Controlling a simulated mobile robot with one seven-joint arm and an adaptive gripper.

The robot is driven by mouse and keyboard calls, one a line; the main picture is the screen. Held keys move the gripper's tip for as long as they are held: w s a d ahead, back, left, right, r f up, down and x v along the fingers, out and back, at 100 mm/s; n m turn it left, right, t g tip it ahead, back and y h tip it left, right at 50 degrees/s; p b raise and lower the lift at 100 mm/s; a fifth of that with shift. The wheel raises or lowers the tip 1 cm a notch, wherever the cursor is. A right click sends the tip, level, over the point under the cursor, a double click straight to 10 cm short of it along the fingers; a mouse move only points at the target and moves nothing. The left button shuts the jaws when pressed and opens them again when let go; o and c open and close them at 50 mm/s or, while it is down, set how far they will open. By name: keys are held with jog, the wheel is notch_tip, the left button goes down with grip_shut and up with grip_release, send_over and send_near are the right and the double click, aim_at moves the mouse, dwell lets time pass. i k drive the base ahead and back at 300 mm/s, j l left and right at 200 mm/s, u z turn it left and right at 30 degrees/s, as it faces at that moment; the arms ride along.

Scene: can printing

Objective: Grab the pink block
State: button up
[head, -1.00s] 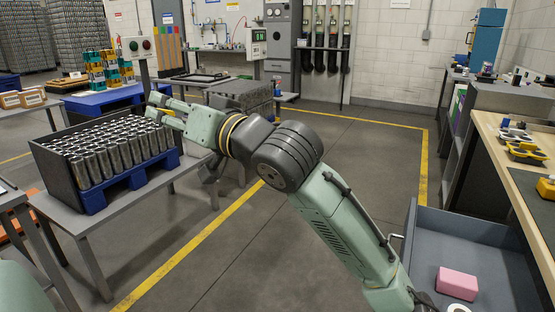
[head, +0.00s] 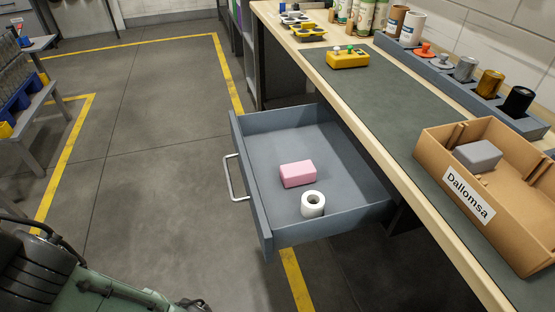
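The pink block (head: 298,174) lies flat in the open grey drawer (head: 250,186) under the workbench. It sits near the middle of the drawer floor. A white roll (head: 313,204) with a hole in its top stands just in front of it, to the right. My gripper is outside the head view; only part of my green and black arm shows at the lower left, apart from the drawer. Nothing covers the block.
The workbench (head: 393,143) has a dark green mat. On it are a cardboard box (head: 439,164) labelled Dallomsa with a grey block (head: 478,156) inside, a yellow control box (head: 347,59) and a rack of cylinders (head: 452,80). The drawer handle (head: 234,178) sticks out leftward. Floor left of it is clear.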

aim_at(302, 172)
jog(key=i+j, duration=0.45)
jog(key=j, duration=0.2)
jog(key=i+j, duration=0.95)
jog(key=j, duration=0.3)
jog(key=i+j, duration=0.95)
jog(key=j, duration=0.3)
jog(key=i+j+z, duration=0.2)
jog(key=z, duration=0.25)
jog(key=i+j+z, duration=0.1)
jog(key=j+z, duration=0.4)
jog(key=l+z, duration=0.1)
jog(key=z, duration=1.6)
